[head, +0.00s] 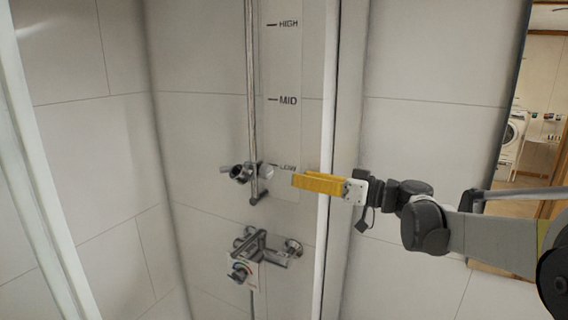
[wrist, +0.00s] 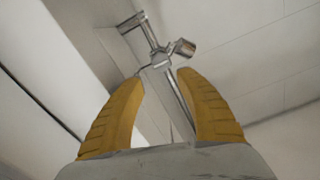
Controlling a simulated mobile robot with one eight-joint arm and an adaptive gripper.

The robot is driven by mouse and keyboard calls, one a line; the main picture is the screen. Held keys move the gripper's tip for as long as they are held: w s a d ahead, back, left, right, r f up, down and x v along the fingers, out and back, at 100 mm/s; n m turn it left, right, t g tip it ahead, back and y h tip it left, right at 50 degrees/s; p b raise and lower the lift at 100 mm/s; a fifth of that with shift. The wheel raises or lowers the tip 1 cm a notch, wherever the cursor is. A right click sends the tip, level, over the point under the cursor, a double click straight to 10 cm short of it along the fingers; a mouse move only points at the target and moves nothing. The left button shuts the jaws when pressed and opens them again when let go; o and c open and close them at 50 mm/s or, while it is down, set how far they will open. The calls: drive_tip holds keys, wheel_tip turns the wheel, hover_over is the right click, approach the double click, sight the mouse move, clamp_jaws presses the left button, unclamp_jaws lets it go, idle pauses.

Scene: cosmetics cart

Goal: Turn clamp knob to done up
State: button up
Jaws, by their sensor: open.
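A clamp (head: 250,172) sits on the vertical chrome shower rail (head: 252,80), level with the LOW mark. A dark-mouthed round holder (head: 239,174) is on its left, and a small pale knob (head: 267,170) seems to be on its right. My gripper (head: 296,180) has yellow fingers and is just right of the clamp, apart from it, with nothing held. In the wrist view the open fingers (wrist: 160,82) frame the rail and metal fittings (wrist: 160,58) beyond their tips. I cannot tell from here how far the knob is turned.
A chrome mixer tap (head: 262,250) with a lever is on the wall below the rail. A strip marked HIGH, MID and LOW (head: 285,60) is behind the rail. A pale vertical post (head: 328,120) stands by my gripper. A glass-door frame edge (head: 45,190) is at left.

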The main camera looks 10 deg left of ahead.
sight(271, 172)
drive_tip(key=x, duration=1)
drive_tip(key=shift+a, duration=0.15)
drive_tip(key=c, duration=0.9)
